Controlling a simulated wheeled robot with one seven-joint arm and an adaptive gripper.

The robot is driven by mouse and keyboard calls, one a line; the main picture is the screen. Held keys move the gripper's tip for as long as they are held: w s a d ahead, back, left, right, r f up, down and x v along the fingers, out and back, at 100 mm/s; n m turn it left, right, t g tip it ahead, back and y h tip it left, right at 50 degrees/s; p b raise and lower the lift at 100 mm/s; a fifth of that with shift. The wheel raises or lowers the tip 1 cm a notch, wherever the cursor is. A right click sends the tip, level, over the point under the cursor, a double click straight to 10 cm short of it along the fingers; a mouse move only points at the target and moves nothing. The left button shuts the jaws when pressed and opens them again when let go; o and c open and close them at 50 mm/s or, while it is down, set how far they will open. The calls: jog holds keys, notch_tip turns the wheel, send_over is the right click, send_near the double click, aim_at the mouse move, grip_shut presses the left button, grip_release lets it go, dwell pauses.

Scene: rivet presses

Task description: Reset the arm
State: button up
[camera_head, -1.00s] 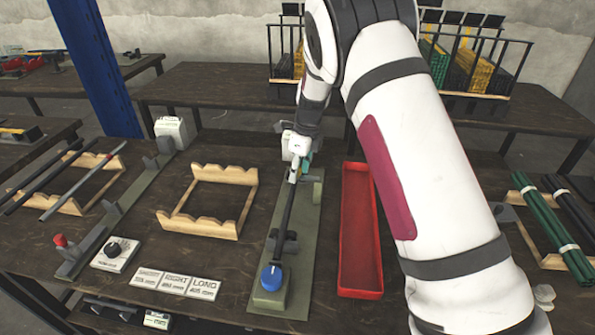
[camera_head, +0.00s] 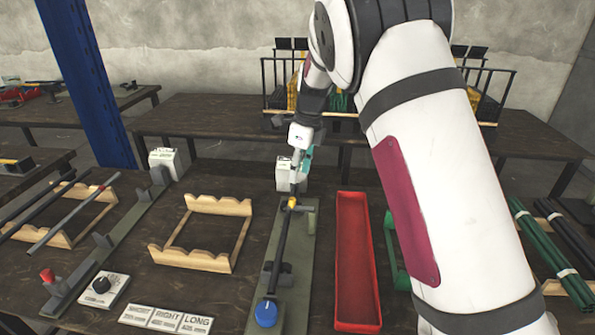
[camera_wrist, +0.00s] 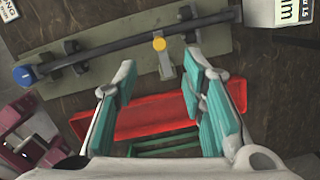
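My arm (camera_head: 410,120) reaches over the bench from the right. My gripper (camera_head: 302,160) points down above the far part of a green press plate (camera_head: 297,275). In the wrist view my gripper (camera_wrist: 158,75) is open, its teal-padded fingers wide apart with nothing between them. A black rod (camera_head: 279,250) lies along the supports on the plate. A blue knob (camera_head: 266,313) is at its near end, and a yellow piece (camera_head: 292,203) is by its far part. In the wrist view the rod (camera_wrist: 110,45) is apart from the fingers.
A red tray (camera_head: 354,270) lies right of the plate, with a green holder (camera_head: 391,255) beyond it. A wooden rack (camera_head: 205,259) stands left. Dark green rods (camera_head: 545,250) lie far right. A white box (camera_head: 291,174) stands behind the plate. A blue post (camera_head: 87,80) rises at left.

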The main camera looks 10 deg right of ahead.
jog(key=s+d+r+n+t+p, duration=0.1)
jog(key=s+d+r+n, duration=0.1)
jog(key=s+r+n, duration=0.5)
jog(key=s+d+r+n+p, duration=0.1)
jog(key=s+d+r+n, duration=0.15)
jog(key=s+r, duration=0.75)
jog(key=s+d+f+n+t+h+p, duration=0.1)
jog(key=s+n+t, duration=0.1)
jog(key=s+n, duration=1.3)
jog(key=s, duration=1)
jog(key=shift+s+d+f, duration=0.35)
jog(key=shift+f, duration=0.05)
